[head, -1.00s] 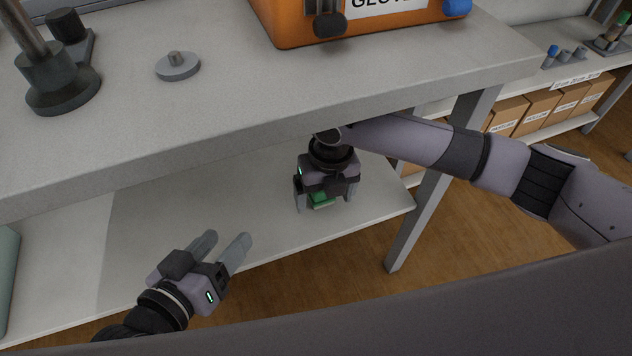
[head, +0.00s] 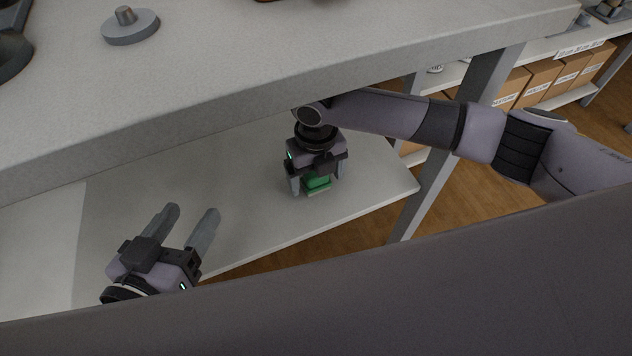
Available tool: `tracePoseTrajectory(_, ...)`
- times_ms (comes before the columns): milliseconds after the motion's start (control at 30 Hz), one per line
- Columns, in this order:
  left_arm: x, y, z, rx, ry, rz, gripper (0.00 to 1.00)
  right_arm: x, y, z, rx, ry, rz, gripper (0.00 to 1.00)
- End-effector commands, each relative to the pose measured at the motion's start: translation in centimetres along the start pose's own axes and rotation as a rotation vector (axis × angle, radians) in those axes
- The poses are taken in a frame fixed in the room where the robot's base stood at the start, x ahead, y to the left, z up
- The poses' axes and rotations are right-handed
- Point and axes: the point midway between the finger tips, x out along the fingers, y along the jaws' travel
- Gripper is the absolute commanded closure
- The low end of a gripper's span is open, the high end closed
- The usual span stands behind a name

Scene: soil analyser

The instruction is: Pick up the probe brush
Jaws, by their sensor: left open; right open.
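A small green object (head: 317,182), which looks like the probe brush, sits on the lower shelf. Only part of it shows, and my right gripper hides its upper part. My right gripper (head: 316,188) points down over it, with one finger on either side and the jaws open. I cannot tell whether the fingers touch it. My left gripper (head: 190,226) is open and empty over the front left of the lower shelf, its fingers pointing up and away.
The grey bench top (head: 250,70) overhangs the lower shelf (head: 240,190). A bench leg (head: 440,150) stands to the right of my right gripper. A round grey disc with a knob (head: 130,27) is on the bench top. Cardboard boxes (head: 540,82) line a shelf behind.

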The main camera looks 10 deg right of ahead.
Motion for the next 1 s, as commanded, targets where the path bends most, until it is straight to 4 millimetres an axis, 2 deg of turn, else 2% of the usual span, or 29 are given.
tracePoseTrajectory(233, -0.1, 0.0, -0.1, 0.005, 0.004, -0.002, 0.4, 0.1, 0.0, 0.0, 0.0, -0.001, 0.0, 0.12)
tracePoseTrajectory(400, -0.1, 0.0, -0.1, 0.004, 0.003, -0.002, 0.4, 0.1, 0.0, 0.0, 0.0, 0.0, 0.001, 0.67)
tracePoseTrajectory(467, -0.1, 0.0, -0.1, 0.004, 0.003, -0.002, 0.4, 0.1, 0.0, 0.0, 0.0, 0.0, 0.0, 0.87)
tracePoseTrajectory(500, -0.1, 0.0, -0.1, 0.004, 0.004, -0.001, 0.4, 0.1, 0.0, 0.0, 0.0, -0.001, 0.001, 0.91)
tracePoseTrajectory(767, -0.1, 0.0, -0.2, 0.002, 0.003, 0.0, 0.4, -0.1, 0.0, 0.0, 0.001, -0.001, 0.001, 0.91)
tracePoseTrajectory(1000, 0.0, 0.5, -0.4, -0.036, -0.027, 0.019, 0.4, -1.9, 0.0, 0.1, 0.001, -0.002, 0.002, 0.91)
